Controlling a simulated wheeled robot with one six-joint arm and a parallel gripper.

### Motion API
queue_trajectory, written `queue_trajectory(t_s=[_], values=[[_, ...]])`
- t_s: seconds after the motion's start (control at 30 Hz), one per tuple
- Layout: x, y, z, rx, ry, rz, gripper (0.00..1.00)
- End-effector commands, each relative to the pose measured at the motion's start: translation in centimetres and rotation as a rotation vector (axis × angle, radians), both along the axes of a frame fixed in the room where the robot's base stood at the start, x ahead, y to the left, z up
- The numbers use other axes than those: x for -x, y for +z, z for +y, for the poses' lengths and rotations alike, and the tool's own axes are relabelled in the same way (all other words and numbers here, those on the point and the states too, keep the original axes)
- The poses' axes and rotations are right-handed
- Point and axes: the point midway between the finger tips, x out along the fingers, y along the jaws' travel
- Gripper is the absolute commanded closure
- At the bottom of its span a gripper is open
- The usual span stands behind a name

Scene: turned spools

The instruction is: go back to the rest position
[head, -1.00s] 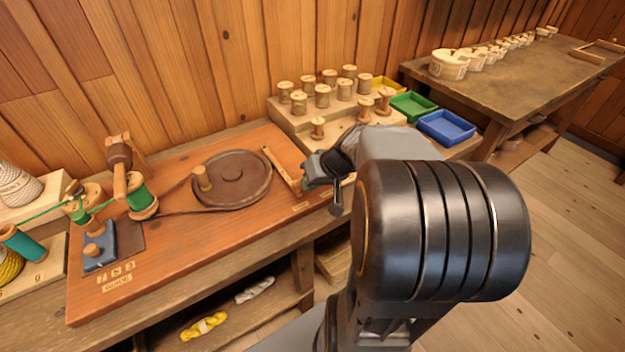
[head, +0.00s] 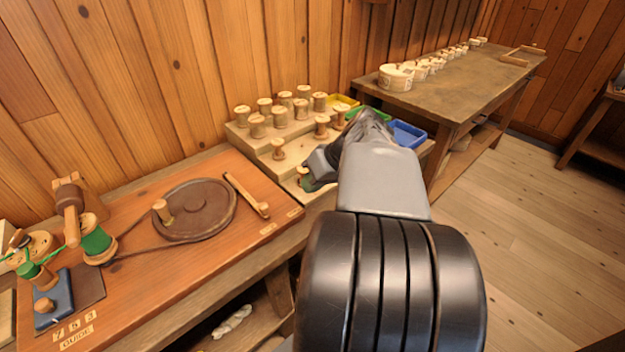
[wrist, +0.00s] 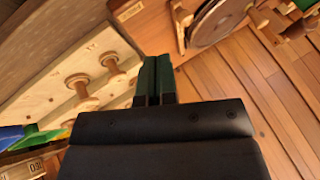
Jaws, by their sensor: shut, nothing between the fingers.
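My gripper (head: 308,181) is beside the front of the stepped spool rack (head: 292,160), near the right end of the red-brown winding board (head: 262,180). In the wrist view its two dark green fingers (wrist: 155,68) lie side by side, shut with nothing between them. My arm stretches forward and hides part of the rack and the trays behind it.
Several wooden spools (head: 284,100) stand on the rack. A green tray (head: 378,116) and a blue tray (head: 407,133) lie at its right. A long table (head: 440,82) bears a row of white tubs (head: 396,77). Floor (head: 520,210) at right is clear.

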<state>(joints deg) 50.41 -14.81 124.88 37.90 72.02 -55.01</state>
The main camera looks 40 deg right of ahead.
Motion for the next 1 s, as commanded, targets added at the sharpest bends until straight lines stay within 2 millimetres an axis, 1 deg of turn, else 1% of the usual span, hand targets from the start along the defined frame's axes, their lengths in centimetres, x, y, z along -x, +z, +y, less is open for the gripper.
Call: queue_trajectory(t_s=[0.17, 0.77, 0.9, 0.97, 1.0], values=[[0.3, 0.5, -0.1, 0.001, 0.002, -0.001, 1.0], [0.3, 0.5, -0.1, -0.004, -0.005, 0.002, 1.0], [0.3, 0.2, -0.5, -0.026, -0.094, 0.039, 1.0], [0.6, -0.4, -0.9, -0.031, -0.158, 0.082, 1.0], [1.0, -1.1, -1.1, -0.031, -0.21, 0.119, 1.0]])
